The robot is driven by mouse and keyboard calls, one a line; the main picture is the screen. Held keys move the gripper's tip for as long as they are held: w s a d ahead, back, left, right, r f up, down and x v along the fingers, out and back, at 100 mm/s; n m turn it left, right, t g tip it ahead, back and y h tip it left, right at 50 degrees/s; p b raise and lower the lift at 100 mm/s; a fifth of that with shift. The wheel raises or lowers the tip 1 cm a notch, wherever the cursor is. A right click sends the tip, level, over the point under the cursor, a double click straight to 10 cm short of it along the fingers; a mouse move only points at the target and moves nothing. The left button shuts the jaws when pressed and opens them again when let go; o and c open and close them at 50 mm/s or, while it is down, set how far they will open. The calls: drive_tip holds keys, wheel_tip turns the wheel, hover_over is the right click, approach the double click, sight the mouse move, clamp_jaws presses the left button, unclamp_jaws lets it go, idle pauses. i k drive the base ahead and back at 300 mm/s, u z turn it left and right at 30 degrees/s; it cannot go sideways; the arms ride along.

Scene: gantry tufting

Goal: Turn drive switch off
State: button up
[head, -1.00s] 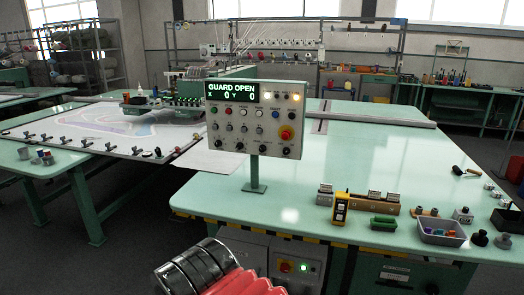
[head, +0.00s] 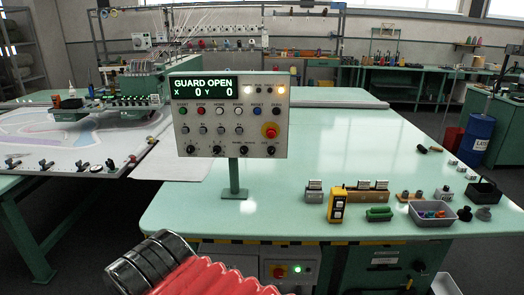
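A grey control panel (head: 230,114) stands on a green post at the table's front. Its display (head: 203,89) reads GUARD OPEN, X 0, Y 0. Below are rows of coloured buttons, small toggles and black rotary knobs (head: 190,149). A red emergency button (head: 270,130) sits at the right. The labels are too small to tell which control is the drive switch. Part of my arm, with red bellows, shows at the bottom; my gripper is out of view.
The pale green table (head: 300,150) is clear behind the panel. A yellow handheld device (head: 337,206), green block (head: 379,213) and grey parts tray (head: 432,213) line its front right. A blue drum (head: 478,132) stands at the right. My arm partly blocks the bottom.

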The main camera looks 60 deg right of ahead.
sight(271, 150)
drive_tip(key=z, duration=0.45)
drive_tip(key=i, duration=1.15)
drive_tip(key=z, duration=0.45)
